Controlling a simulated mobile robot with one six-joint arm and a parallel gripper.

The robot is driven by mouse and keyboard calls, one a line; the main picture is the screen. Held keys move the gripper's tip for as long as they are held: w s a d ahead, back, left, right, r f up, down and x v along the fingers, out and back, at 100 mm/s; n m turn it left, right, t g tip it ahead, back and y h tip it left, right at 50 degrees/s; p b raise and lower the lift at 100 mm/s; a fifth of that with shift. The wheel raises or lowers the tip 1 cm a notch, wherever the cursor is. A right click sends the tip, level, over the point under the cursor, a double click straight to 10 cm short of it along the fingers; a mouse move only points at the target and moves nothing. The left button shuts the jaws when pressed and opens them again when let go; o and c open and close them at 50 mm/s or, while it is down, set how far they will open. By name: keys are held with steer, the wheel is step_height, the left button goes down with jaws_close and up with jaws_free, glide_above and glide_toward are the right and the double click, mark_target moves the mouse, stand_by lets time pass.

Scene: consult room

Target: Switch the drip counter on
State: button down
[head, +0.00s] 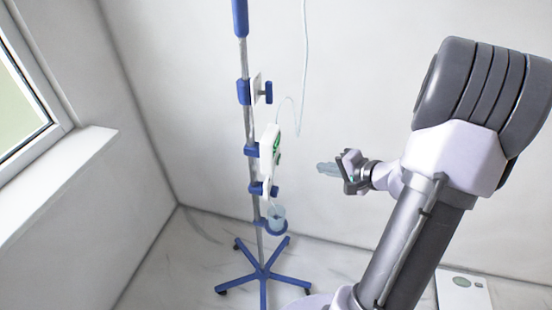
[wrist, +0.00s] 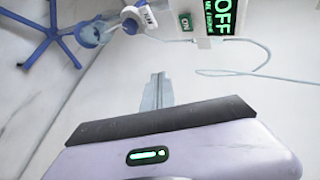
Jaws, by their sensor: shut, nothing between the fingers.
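The drip counter (head: 268,150) is a white box with a green-lit face, clamped to the drip stand in the head view. In the wrist view the counter (wrist: 172,9) is at the top, partly cut off by the picture edge. Its dark display (wrist: 221,16) reads "OFF" in green, and a small green part marked "ON" (wrist: 185,22) is beside it. My gripper (head: 322,168) is shut and empty, to the right of the counter and apart from it. Its closed fingers also show in the wrist view (wrist: 157,78), below the counter in the picture.
The drip stand has a grey pole (head: 247,60), blue clamps and a blue star base (head: 262,272). A clear cup (head: 276,214) sits low on it. A thin tube (head: 305,60) hangs close to the counter. A window sill (head: 75,160) is at left.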

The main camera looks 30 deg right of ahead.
mark_target(279, 160)
steer(key=w+a, duration=0.5)
steer(key=w, duration=0.1)
steer(key=shift+w+a+b, duration=0.4)
stand_by(2.0)
steer(key=shift+w+a+b, duration=0.3)
steer(key=shift+b, duration=0.3)
